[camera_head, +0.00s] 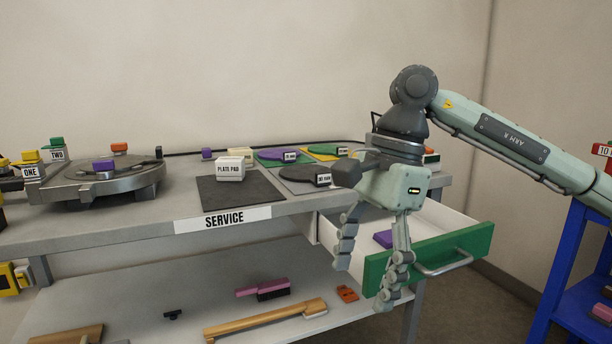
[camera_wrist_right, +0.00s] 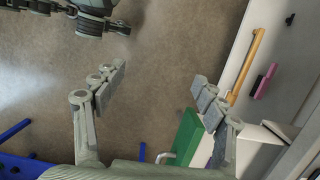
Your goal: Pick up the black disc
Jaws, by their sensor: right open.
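One dark disc (camera_head: 303,174) rests on a grey mat with a small label. My right gripper (camera_head: 366,285) is open and empty. It points down in front of the cart's right side, near the open drawer, apart from the discs. Its two open fingers also show in the right wrist view (camera_wrist_right: 160,85), with floor between them.
A green-fronted drawer (camera_head: 432,255) stands open below my right gripper. The plate pad block (camera_head: 230,170) sits on a black mat left of the discs. A round metal fixture (camera_head: 95,181) stands further left. The lower shelf holds several tools. A blue stand (camera_head: 572,270) is at right.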

